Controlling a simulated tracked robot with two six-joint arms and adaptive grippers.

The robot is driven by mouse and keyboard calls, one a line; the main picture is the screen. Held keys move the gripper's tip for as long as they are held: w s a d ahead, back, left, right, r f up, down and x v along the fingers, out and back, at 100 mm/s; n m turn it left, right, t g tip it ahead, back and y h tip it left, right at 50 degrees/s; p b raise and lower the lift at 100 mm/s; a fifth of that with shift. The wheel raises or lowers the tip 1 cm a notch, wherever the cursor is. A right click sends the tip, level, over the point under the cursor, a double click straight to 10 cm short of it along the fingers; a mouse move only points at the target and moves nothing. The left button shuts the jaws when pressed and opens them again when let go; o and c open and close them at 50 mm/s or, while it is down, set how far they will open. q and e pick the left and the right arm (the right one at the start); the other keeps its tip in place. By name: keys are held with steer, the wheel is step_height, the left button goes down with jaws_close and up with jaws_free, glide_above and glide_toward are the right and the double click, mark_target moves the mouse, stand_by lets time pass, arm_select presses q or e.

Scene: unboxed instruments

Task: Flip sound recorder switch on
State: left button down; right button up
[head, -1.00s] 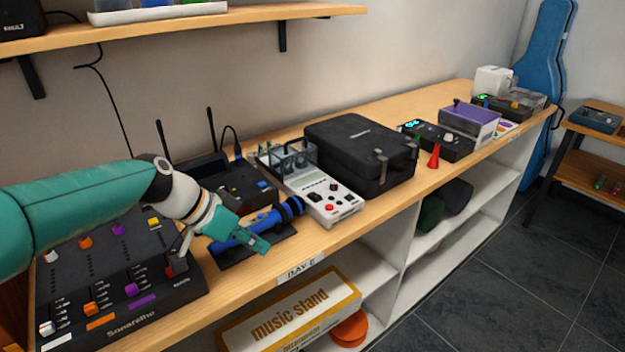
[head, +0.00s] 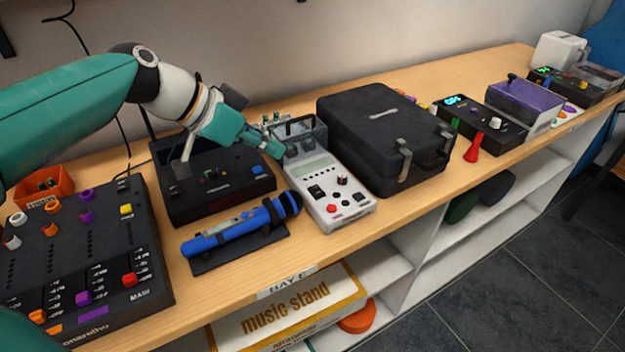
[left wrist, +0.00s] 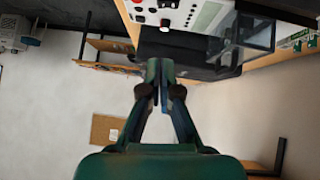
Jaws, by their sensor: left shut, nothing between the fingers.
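The white and grey device with a display, which looks like the sound recorder (head: 325,190), lies on the wooden counter in the head view. It has a black switch, knobs and red buttons on its front half, and a clear box-like cover (head: 300,138) at its back. It also shows upside down at the top of the left wrist view (left wrist: 205,14). My teal left gripper (head: 279,150) is shut and empty, with its tips close to the left of the clear cover. I cannot tell whether they touch. The shut fingers also show in the left wrist view (left wrist: 160,72). My right gripper is not in view.
A black case (head: 385,135) stands close to the recorder's right. A blue microphone (head: 235,228) on a dark stand and a black router-like box (head: 225,190) are on the left. A mixer (head: 85,250) fills the near left. The counter's front edge is clear.

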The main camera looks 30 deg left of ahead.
arm_select(q)
glide_above(321, 191)
steer(key=s+a, duration=0.2)
step_height(321, 191, down, 7)
steer(key=shift+d+r+p, duration=0.1)
steer(key=shift+r+p, duration=0.05)
steer(key=shift+p, duration=0.15)
steer(key=f, duration=0.3)
steer(key=shift+w+d+f, duration=0.15)
steer(key=shift+d+f, duration=0.1)
steer(key=shift+f, duration=0.5)
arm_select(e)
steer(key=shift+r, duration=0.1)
arm_select(q)
steer(key=shift+w+d+f+b, duration=0.15)
steer(key=shift+d+b, duration=0.15)
steer(key=shift+b, duration=0.15)
steer(key=shift+s+a, duration=0.2)
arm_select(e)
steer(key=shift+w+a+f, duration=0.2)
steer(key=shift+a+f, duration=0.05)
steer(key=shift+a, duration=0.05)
arm_select(q)
steer(key=shift+f, duration=0.1)
